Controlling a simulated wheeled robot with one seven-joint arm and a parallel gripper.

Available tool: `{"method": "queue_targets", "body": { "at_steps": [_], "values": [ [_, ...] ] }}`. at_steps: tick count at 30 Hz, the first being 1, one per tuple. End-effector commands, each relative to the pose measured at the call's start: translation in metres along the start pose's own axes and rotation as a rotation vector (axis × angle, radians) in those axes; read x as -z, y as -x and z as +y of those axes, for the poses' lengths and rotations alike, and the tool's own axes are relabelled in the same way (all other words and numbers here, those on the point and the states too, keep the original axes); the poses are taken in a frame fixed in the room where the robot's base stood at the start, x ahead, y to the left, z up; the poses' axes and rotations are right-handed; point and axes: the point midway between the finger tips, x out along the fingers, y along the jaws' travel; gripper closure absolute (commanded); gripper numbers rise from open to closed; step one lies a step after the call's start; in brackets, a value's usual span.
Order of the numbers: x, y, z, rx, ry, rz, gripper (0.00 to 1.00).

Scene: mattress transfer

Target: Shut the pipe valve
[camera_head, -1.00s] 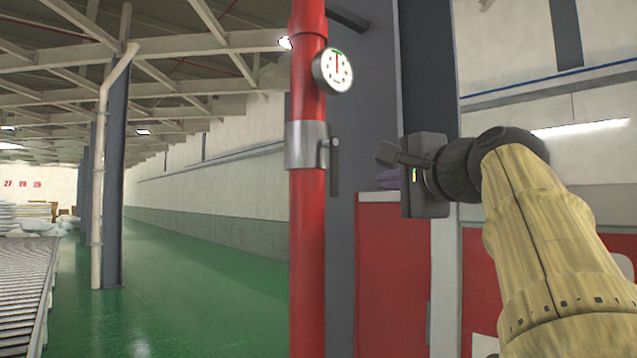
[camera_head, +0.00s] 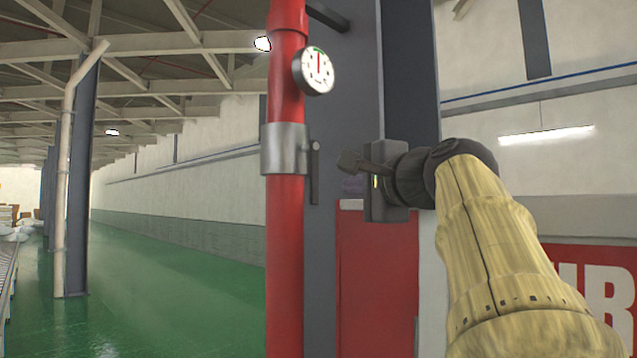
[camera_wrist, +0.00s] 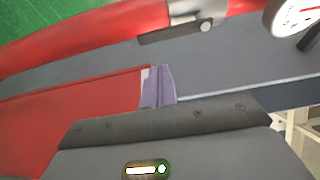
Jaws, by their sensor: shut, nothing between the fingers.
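A red upright pipe (camera_head: 286,250) carries a grey metal valve collar (camera_head: 284,149). The valve's dark lever (camera_head: 315,172) points straight down beside the pipe on its right. In the wrist view the collar (camera_wrist: 197,14) and lever (camera_wrist: 175,32) show at the top, lying sideways. My gripper (camera_head: 352,162) is just right of the lever in the head view, at about its height. It is shut and empty, with a visible gap to the lever. In the wrist view the gripper's dark edge (camera_wrist: 165,125) spans the lower part.
A round white gauge (camera_head: 314,70) sits on the pipe above the valve. A dark grey column (camera_head: 345,110) and a red panel (camera_head: 377,275) stand behind, with a purple item (camera_wrist: 158,87) by the panel. Open green floor (camera_head: 170,290) lies to the left.

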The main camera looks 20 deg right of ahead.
Motion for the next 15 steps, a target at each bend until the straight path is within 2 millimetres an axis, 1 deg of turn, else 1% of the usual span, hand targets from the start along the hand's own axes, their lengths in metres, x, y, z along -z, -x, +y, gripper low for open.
{"method": "queue_targets", "body": {
  "at_steps": [1,9,12,15],
  "values": [
    [0.0,-0.008,-0.003,-0.003,-0.002,-0.002,1.0],
    [0.0,-0.055,-0.004,-0.004,-0.002,-0.002,1.0],
    [0.001,-0.07,-0.004,-0.003,-0.002,-0.001,1.0],
    [0.0,-0.079,-0.003,-0.001,-0.001,-0.002,1.0]
  ]
}}
